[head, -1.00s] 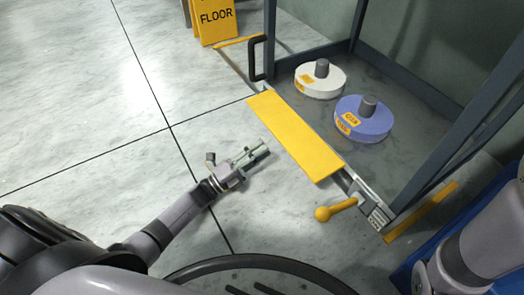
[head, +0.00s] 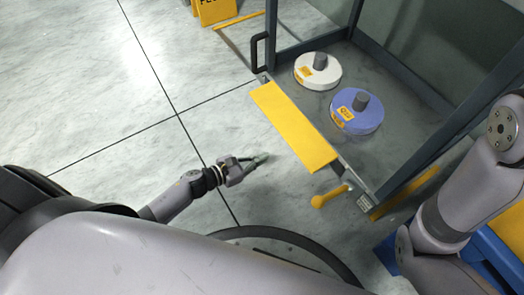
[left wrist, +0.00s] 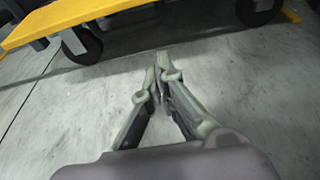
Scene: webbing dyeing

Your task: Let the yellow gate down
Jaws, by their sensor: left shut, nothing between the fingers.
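The yellow gate (head: 295,125) is a flat yellow panel along the front edge of a dark-framed cart. A yellow handle with a round knob (head: 318,201) sticks out at the gate's near right end. In the left wrist view the yellow panel (left wrist: 70,18) crosses the top left. My left gripper (head: 262,158) is shut and empty, low over the floor, left of the gate and apart from it. Its fingertips meet in the left wrist view (left wrist: 162,58). My right arm shows at the right, but its gripper is not in view.
A white spool (head: 318,72) and a blue-violet spool (head: 357,112) stand on the cart's deck. A black grab handle (head: 257,52) is on the cart's post. Wheels (left wrist: 82,44) show under the cart. A yellow floor sign (head: 215,10) stands at the back. The floor at left is clear.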

